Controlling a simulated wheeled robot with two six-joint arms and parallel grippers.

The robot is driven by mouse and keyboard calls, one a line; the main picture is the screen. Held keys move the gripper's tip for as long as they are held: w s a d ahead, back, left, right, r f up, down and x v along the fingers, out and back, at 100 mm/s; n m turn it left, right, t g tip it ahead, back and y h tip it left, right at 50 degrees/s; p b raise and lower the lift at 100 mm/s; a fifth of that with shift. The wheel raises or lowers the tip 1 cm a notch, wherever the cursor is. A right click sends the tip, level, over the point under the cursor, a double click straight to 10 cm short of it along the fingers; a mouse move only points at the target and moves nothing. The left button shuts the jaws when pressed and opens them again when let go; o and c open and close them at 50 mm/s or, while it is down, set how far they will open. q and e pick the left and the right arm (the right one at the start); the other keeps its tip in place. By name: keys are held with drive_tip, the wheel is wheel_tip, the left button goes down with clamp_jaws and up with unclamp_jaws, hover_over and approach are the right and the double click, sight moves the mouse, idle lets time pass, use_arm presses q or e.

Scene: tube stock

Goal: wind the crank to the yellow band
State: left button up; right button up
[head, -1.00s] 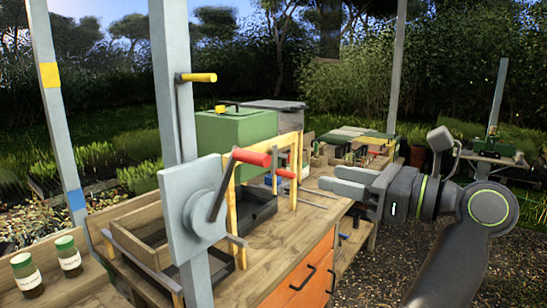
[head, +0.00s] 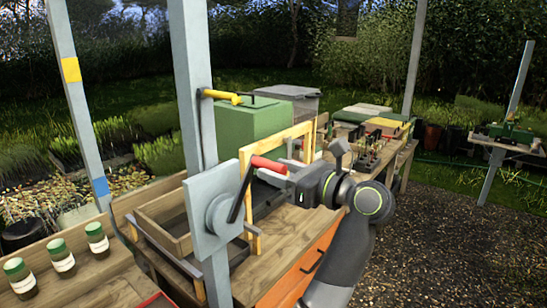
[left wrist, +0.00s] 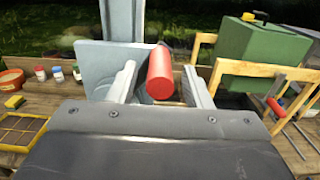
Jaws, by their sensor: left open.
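The crank has a grey plate (head: 203,235) on an upright post, a dark arm (head: 239,195) slanting up to the right, and a red handle (head: 267,164). The handle also shows in the left wrist view (left wrist: 160,75). A yellow band (head: 70,69) is on the slanted grey post at far left, above a blue band (head: 100,187). My left gripper (head: 272,174) is at the red handle. In the left wrist view its open fingers (left wrist: 159,80) stand on either side of the handle, with gaps visible. My right gripper is out of view.
A wooden frame (head: 250,225) and a green box (head: 232,125) stand behind the crank on the bench. Several green-capped jars (head: 62,258) stand at front left. Gravel lies clear at right.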

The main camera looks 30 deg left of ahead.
use_arm(q)
drive_tip(key=shift+a, duration=0.8)
drive_tip(key=shift+c, duration=0.4)
clamp_jaws()
